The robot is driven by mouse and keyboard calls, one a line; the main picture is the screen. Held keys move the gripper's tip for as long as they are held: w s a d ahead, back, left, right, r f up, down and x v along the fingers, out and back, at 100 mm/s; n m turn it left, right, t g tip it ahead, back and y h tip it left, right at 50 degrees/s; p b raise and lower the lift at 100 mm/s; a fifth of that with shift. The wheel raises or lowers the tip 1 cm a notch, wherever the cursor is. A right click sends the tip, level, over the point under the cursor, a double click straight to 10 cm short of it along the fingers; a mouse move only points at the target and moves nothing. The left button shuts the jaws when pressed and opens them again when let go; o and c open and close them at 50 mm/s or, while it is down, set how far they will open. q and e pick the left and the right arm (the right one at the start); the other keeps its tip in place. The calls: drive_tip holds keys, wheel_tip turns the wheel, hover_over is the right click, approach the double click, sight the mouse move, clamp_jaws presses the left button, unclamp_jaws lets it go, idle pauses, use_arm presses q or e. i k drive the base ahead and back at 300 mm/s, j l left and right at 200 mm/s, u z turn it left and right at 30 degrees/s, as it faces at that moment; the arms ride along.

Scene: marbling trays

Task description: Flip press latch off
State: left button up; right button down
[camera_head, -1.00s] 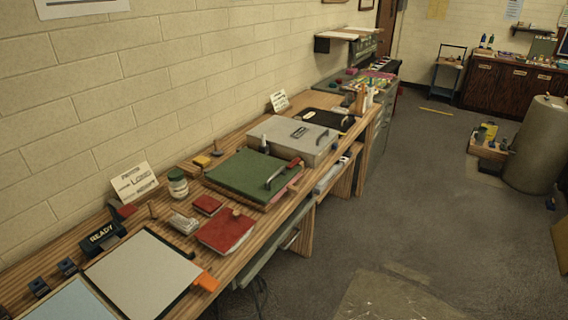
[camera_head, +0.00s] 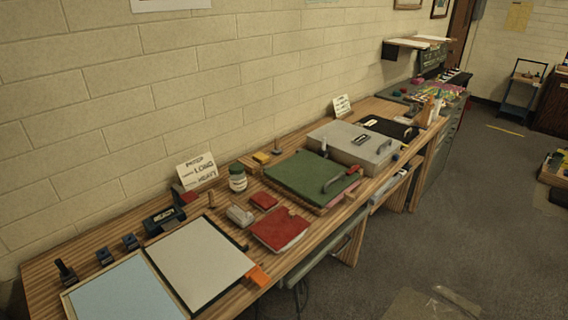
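A flat green press board (camera_head: 305,178) lies on the wooden bench, with a thin pink layer showing under its right edge. A grey curved handle (camera_head: 335,182) stands on the board near its right side. A small red piece (camera_head: 354,170) sits at the board's right corner by the handle; I cannot tell if it is the latch or how it is set. A grey box (camera_head: 352,146) with a dark label and a handle stands just behind. Neither of my grippers is in view.
The long bench (camera_head: 215,285) runs along the brick wall. Nearer me are a red book (camera_head: 279,229), a white jar (camera_head: 237,179), a pale grey panel (camera_head: 200,262) and a light blue tray (camera_head: 125,292). Open carpet floor (camera_head: 400,250) lies right of the bench.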

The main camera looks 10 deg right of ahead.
sight(351, 170)
drive_tip(key=u, duration=2.4)
drive_tip(key=k+l, duration=0.25)
drive_tip(key=l, duration=0.4)
drive_tip(key=k+l, duration=0.25)
drive_tip(key=l, duration=0.35)
drive_tip(key=k+l, duration=0.3)
drive_tip(key=l, duration=0.35)
drive_tip(key=k+l, duration=0.25)
drive_tip(key=l, duration=0.4)
drive_tip(key=k+l, duration=0.25)
drive_tip(key=l, duration=0.4)
drive_tip(key=k+l, duration=0.25)
drive_tip(key=l, duration=0.35)
drive_tip(key=k+l, duration=0.25)
drive_tip(key=l, duration=0.4)
drive_tip(key=k+l, duration=0.3)
drive_tip(key=l, duration=0.35)
